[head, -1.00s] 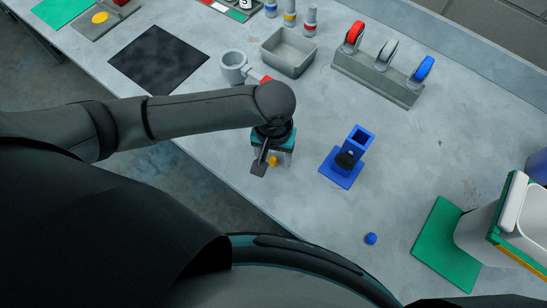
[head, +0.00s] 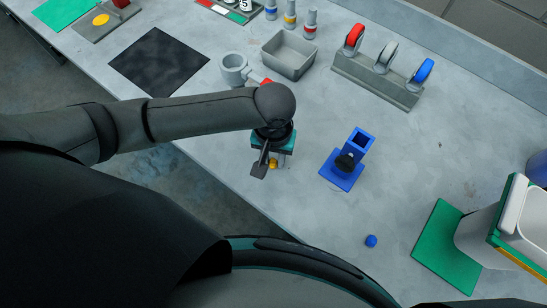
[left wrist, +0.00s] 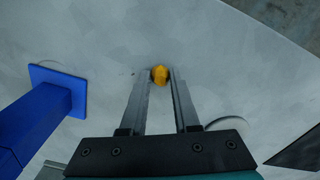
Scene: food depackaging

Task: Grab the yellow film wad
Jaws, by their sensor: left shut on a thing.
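The yellow film wad (left wrist: 160,75) is a small crumpled yellow-orange lump. In the left wrist view it sits between the two fingertips of my left gripper (left wrist: 161,80), with a finger against each side. In the head view the wad (head: 273,163) shows just below my left gripper (head: 275,158), near the front edge of the table, partly hidden by the hand. My left gripper points down and is shut on the wad. I cannot tell whether the wad still touches the tabletop. My right gripper is in neither view.
A blue stand (head: 343,168) is right of the hand; it also shows in the left wrist view (left wrist: 45,105). A small blue wad (head: 371,240) lies nearer the front. A grey mug (head: 234,68) and grey tray (head: 288,55) stand behind. A white bin (head: 478,232) is at right.

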